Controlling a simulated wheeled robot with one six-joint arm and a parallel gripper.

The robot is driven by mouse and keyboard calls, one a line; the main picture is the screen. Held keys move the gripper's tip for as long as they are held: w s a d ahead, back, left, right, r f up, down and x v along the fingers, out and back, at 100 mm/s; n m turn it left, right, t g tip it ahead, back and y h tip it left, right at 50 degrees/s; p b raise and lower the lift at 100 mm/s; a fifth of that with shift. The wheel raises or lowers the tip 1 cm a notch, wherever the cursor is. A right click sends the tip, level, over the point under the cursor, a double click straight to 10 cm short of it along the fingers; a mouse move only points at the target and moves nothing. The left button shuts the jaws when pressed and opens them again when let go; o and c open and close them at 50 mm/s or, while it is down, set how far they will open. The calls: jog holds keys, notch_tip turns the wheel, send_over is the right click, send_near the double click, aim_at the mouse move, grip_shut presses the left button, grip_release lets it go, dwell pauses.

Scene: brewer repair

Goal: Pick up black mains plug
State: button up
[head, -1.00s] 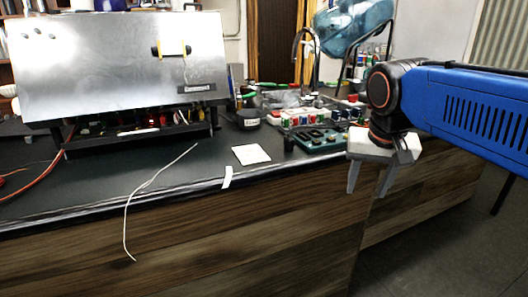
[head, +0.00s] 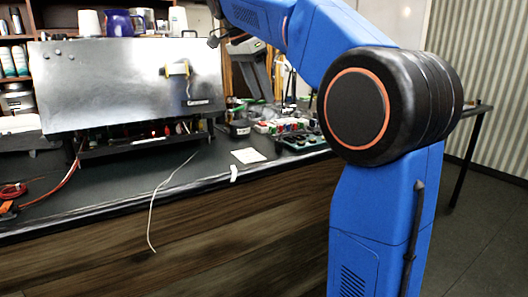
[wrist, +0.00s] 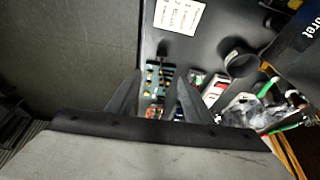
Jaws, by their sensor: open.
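I cannot make out a black mains plug for certain in either view. My gripper (wrist: 155,90) is open and empty in the wrist view, its two grey fingers spread above the counter edge. Between and beyond the fingers lies a teal circuit board (wrist: 161,75). In the head view my blue arm rises in front of the counter's right end and hides part of it. A metal-fronted brewer (head: 110,90) stands at the back left of the counter, with a black and yellow fitting on its panel.
A white card (head: 248,156) lies on the dark counter (head: 120,190); it also shows in the wrist view (wrist: 180,15). A pale cable (head: 152,205) hangs over the front edge. A red cable lies at left. A black ring (wrist: 238,62) and small parts crowd the right.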

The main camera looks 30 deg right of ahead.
send_near(278, 140)
notch_tip(278, 140, down, 3)
jog(key=shift+d+x, duration=0.2)
jog(key=shift+x, duration=1.35)
jog(key=shift+d+x, duration=0.25)
jog(key=shift+x, duration=1.35)
jog(key=shift+s+r, duration=0.1)
jog(key=shift+r, duration=0.1)
jog(key=c, duration=1.1)
